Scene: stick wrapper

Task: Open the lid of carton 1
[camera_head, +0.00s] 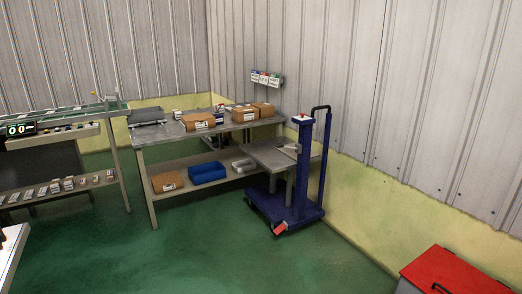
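Several brown cartons are in view, but I cannot tell which is carton 1. One carton (197,122) is on the metal table top near its front edge. Two more, a carton (243,115) and a carton (265,109), stand close together at the right end of the top. A brown carton (166,182) is on the lower shelf at the left. All are small and far off; I cannot make out whether their lids are open. Neither of my grippers is in view.
A blue lift cart (301,210) stands at the table's right end. A blue bin (208,172) is on the lower shelf. A rack (75,132) stands at left, a red box (455,275) at the lower right. The green floor (215,260) in front is clear.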

